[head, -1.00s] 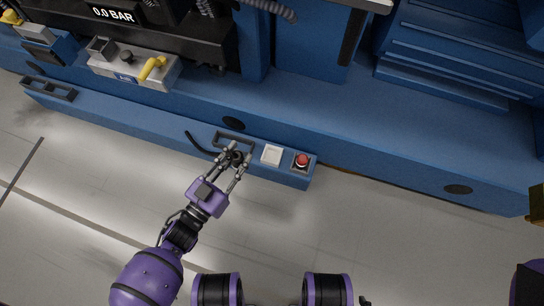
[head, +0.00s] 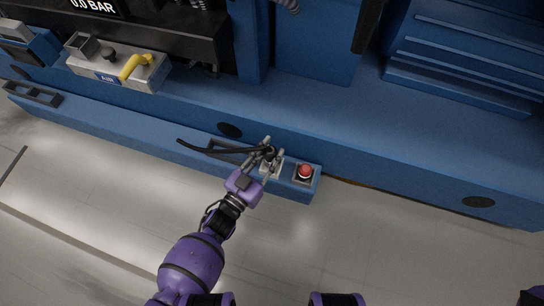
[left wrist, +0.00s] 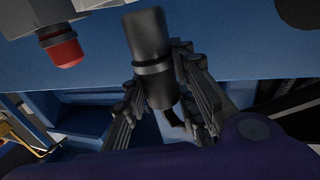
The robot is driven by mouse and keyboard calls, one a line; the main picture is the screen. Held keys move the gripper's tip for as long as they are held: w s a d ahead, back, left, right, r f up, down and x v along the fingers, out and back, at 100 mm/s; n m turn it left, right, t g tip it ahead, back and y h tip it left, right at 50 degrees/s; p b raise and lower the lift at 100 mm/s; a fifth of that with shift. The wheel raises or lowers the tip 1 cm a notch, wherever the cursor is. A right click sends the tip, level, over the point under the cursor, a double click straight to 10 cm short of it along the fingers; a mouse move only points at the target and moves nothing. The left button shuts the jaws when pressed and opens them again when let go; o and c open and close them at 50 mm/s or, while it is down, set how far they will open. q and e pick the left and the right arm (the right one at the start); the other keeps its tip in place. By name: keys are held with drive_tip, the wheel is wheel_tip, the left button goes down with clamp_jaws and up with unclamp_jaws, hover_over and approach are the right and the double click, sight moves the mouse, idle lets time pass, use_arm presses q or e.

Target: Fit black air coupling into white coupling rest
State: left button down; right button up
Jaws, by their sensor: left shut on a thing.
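My left gripper (head: 269,158) is shut on the black air coupling (left wrist: 150,52), a dark cylinder with a raised ring around it. In the left wrist view the coupling stands between the two fingers of the gripper (left wrist: 160,82). In the head view the gripper and coupling are over the white coupling rest (head: 275,169) on the blue ledge, and they hide much of it. I cannot tell whether the coupling touches the rest or is above it. My right gripper is out of view.
A red button (head: 305,171) sits just right of the rest; it also shows in the left wrist view (left wrist: 66,53). A black hose (head: 215,151) trails left from the coupling past an empty dark frame. A grey air box (head: 118,68) with a yellow handle stands at upper left.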

sight(268, 164)
use_arm(q)
drive_tip(key=f+b, duration=0.3)
drive_tip(key=shift+w+d+f, duration=0.15)
drive_tip(key=shift+w+d, duration=0.1)
drive_tip(key=shift+d, duration=0.05)
drive_tip(key=shift+f, duration=0.2)
drive_tip(key=c, duration=1.4)
unclamp_jaws()
drive_tip(key=shift+f, duration=0.1)
